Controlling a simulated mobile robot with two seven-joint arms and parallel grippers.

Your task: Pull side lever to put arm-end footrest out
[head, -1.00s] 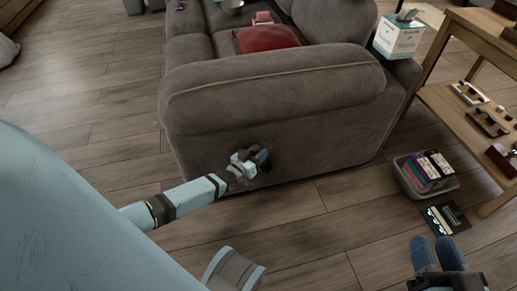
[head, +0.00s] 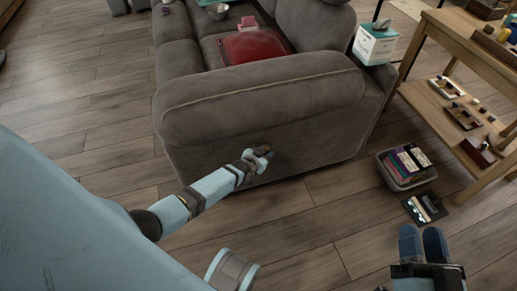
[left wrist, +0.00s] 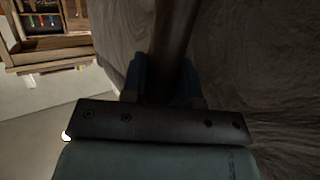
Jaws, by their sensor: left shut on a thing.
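The grey sofa's arm end (head: 290,150) faces me in the head view. The lever is a dark bar (left wrist: 173,35) in the left wrist view, running between the blue fingers of my left gripper (left wrist: 165,80). In the head view my left gripper (head: 262,155) is shut on the lever low on the sofa's side panel; the lever is mostly hidden there. No extended footrest shows at this arm end.
A basket of boxes (head: 407,182) and a dark flat item (head: 425,207) are on the floor right of the sofa. A wooden shelf table (head: 440,100) stands at the right edge. A tissue box (head: 375,45) sits at the sofa's back corner. Floor before the arm end is clear.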

